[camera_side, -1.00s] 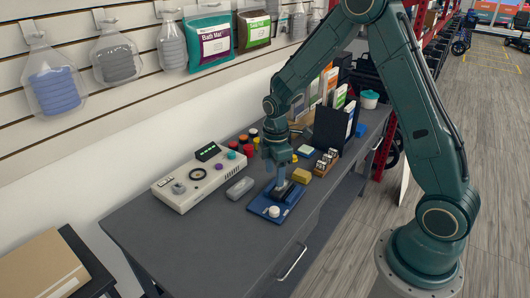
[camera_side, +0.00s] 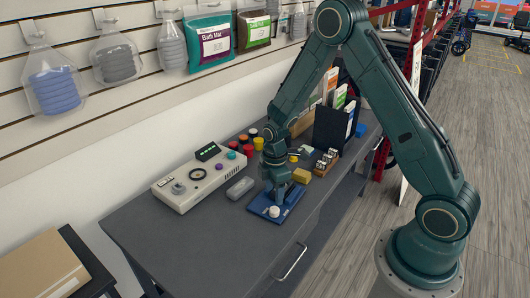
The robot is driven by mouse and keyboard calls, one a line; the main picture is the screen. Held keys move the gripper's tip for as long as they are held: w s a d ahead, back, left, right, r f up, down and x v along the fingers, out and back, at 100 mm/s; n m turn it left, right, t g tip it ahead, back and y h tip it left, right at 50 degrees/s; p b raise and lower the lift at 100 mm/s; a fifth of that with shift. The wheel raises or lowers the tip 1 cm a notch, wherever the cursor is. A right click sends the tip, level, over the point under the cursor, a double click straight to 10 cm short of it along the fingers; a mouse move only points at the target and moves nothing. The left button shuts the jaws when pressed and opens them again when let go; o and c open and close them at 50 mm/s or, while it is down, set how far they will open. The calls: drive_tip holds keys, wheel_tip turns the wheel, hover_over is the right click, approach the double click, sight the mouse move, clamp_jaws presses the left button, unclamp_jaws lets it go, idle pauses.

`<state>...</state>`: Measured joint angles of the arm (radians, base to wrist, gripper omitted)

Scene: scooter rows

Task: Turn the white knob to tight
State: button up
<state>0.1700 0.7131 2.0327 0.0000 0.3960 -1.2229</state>
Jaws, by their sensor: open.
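The white knob (camera_side: 274,211) sits on a blue base plate (camera_side: 260,209) near the front edge of the grey table. My gripper (camera_side: 278,198) is low over the plate, just behind and to the right of the knob. It points down and is open. The fingertips are small here, and I cannot tell whether they touch anything on the plate. My gripper and wrist hide part of the plate. The knob's markings are too small to read.
A white control box (camera_side: 205,178) and a grey block (camera_side: 240,187) lie to the left. A yellow block (camera_side: 301,175) is close on the right. Several coloured knobs or jars and a dark file holder (camera_side: 333,128) stand behind. The table's left front is clear.

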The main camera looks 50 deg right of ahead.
sight(273, 209)
drive_tip(key=shift+f, duration=3.4)
drive_tip(key=c, duration=1)
